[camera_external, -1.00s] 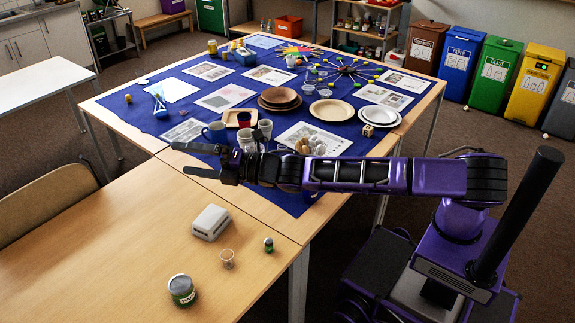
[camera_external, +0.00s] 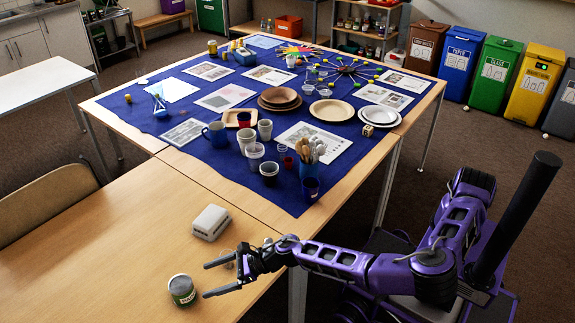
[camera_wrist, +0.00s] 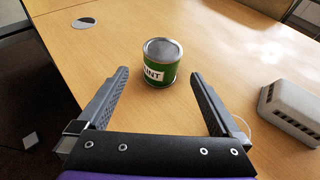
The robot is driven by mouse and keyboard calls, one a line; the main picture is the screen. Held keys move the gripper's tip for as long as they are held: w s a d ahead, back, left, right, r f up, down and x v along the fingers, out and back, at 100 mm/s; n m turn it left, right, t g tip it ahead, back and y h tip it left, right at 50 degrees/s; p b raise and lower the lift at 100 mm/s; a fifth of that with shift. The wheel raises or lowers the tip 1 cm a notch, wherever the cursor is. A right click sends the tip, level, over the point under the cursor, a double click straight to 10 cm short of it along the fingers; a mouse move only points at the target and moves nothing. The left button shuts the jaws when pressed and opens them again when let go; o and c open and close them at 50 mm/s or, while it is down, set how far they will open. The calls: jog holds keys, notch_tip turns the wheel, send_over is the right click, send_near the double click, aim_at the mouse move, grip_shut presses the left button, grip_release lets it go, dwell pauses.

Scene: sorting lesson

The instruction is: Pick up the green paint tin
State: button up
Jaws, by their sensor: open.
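The green paint tin (camera_external: 182,291) stands upright on the bare wooden table in the external view, with a grey lid and a pale label band. In the wrist view the paint tin (camera_wrist: 160,66) stands ahead of the fingers, about midway between them, with "INT" readable on its label. My gripper (camera_external: 213,279) is open and empty, low over the table, to the right of the tin with its fingers pointing at it. In the wrist view my gripper (camera_wrist: 160,84) shows both fingers wide apart, and the tin lies just beyond their tips.
A pale grey box (camera_external: 210,222) with slots lies behind my gripper; it also shows at the right of the wrist view (camera_wrist: 292,113). Cups, plates and a utensil pot (camera_external: 309,168) crowd the blue cloth (camera_external: 222,133). The wood left of the tin is clear.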

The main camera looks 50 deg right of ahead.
aim_at(181, 288)
jog(key=shift+b+x, duration=0.45)
jog(key=shift+x, duration=4.6)
jog(key=shift+w+r, duration=0.1)
jog(key=shift+w, duration=0.05)
jog(key=c, duration=1.5)
